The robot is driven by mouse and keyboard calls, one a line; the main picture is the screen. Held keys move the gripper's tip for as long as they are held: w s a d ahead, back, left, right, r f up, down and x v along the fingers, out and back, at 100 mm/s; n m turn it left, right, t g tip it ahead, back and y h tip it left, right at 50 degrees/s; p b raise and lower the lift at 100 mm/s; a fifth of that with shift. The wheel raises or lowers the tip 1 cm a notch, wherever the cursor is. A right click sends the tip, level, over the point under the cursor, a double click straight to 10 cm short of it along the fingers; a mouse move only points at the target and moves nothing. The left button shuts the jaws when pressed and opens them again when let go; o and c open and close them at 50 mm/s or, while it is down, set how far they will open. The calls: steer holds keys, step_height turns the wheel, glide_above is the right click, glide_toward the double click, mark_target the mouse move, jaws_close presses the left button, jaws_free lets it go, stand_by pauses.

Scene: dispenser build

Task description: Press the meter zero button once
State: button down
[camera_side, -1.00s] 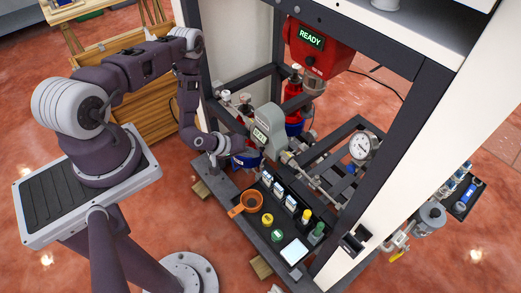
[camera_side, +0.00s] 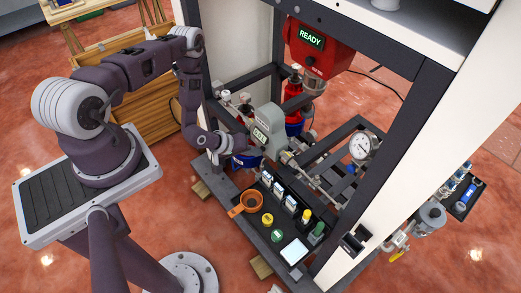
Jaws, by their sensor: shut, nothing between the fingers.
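The meter (camera_side: 266,124) is a grey rounded housing with a small lit display (camera_side: 259,136) on its front; the digits are too small to read surely. I cannot make out the zero button, which is too small or hidden. My gripper (camera_side: 222,156) is at the meter's left front, small in the picture and partly merged with the parts behind it. It looks shut and empty. I cannot tell whether it touches the meter.
A red dispenser (camera_side: 318,50) showing READY hangs above. An orange cup (camera_side: 247,203), yellow cap (camera_side: 267,220), green cap (camera_side: 277,236) and white pad (camera_side: 294,252) lie on the front shelf. A round gauge (camera_side: 360,147) stands right. Dark frame posts (camera_side: 395,140) bound the work area.

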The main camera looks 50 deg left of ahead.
steer(key=shift+s, duration=0.9)
steer(key=shift+s, duration=2.5)
